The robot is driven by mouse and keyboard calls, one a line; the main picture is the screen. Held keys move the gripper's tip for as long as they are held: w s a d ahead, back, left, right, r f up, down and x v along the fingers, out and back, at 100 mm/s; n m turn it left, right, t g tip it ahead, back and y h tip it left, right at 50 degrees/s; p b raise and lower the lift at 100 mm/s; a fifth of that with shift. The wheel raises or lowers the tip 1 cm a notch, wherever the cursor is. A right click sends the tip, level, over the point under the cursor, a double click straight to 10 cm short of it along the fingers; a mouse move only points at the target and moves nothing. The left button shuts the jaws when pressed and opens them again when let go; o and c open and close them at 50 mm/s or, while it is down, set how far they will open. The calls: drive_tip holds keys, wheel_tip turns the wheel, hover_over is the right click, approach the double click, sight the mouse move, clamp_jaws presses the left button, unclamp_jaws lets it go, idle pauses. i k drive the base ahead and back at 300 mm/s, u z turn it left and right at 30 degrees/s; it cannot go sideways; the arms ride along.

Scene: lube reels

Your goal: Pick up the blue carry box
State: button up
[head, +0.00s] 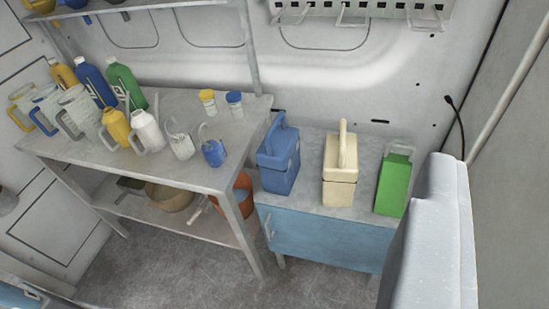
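The blue carry box (279,168) stands upright on the grey top of a low blue cabinet (325,238), at its left end beside the taller bench. Its handle rises from the top and nothing covers it. A cream carry box (340,177) and a green carry box (393,186) stand to its right on the same top, with gaps between them. My gripper's fingers do not show in the head view, so its opening and any hold cannot be seen.
The metal bench (195,172) at left holds several bottles, jugs and small cans, with a blue jug (213,153) near its right edge. An orange bucket (241,190) sits below. A pale grey body (435,245) blocks the lower right. The floor (190,262) in front is bare.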

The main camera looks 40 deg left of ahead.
sight(278, 157)
drive_tip(key=i, duration=0.85)
drive_tip(key=z, duration=0.05)
